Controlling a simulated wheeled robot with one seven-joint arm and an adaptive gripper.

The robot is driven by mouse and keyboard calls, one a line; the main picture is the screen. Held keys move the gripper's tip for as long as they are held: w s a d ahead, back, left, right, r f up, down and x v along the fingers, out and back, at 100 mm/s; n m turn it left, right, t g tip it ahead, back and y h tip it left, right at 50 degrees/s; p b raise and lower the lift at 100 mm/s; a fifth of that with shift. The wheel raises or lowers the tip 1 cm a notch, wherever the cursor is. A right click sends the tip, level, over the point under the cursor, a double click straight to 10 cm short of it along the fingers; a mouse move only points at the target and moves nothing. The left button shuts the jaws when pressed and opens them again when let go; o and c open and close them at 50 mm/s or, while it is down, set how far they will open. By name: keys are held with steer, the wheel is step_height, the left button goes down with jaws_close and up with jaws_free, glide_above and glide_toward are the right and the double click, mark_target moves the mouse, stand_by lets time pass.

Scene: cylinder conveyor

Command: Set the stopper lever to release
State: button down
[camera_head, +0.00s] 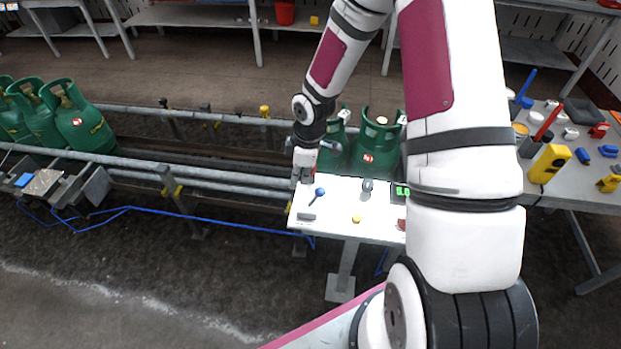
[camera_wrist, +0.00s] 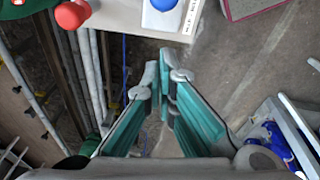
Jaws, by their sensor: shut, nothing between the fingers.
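A small lever with a blue ball knob (camera_head: 319,191) leans up from a grey base (camera_head: 306,214) on the left part of a white panel table (camera_head: 335,225). Its knob shows at the top edge of the wrist view (camera_wrist: 163,4), beside a label too small to read. A red round knob (camera_wrist: 72,14) is left of it at the panel's edge. I cannot read which control is the stopper lever. My gripper (camera_head: 298,180) hangs near the panel's back left corner, apart from the blue knob. In the wrist view my gripper (camera_wrist: 165,75) is shut and empty.
Green gas cylinders (camera_head: 78,118) stand on the conveyor at left, and others (camera_head: 378,140) behind the panel. The panel also holds a grey upright part (camera_head: 367,186), a yellow button (camera_head: 356,219) and a green display (camera_head: 401,191). A cluttered table (camera_head: 575,185) is at right.

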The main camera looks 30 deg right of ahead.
step_height(320, 180, up, 9)
steer(key=s+d, duration=0.2)
steer(key=d, duration=0.1)
steer(key=shift+s, duration=0.25)
steer(key=shift+r, duration=0.1)
steer(key=s+a+r+m+t+h, duration=0.1)
steer(key=s+r+m+h, duration=0.15)
steer(key=r, duration=0.55)
steer(key=s+a+r+m+h, duration=0.1)
steer(key=s+r+m, duration=0.25)
steer(key=r, duration=0.45)
steer(key=s+a+r+m+t+y+b, duration=0.1)
steer(key=s+a+r+m, duration=0.1)
steer(key=s, duration=0.4)
steer(key=s+a+r+m+t+y, duration=0.1)
steer(key=s+a+r+m+t, duration=0.1)
steer(key=s+r, duration=0.4)
steer(key=shift+s+a+r+m+b, duration=0.35)
steer(key=shift+a+r+m, duration=0.2)
steer(key=shift+m, duration=0.65)
steer(key=shift+r, duration=0.1)
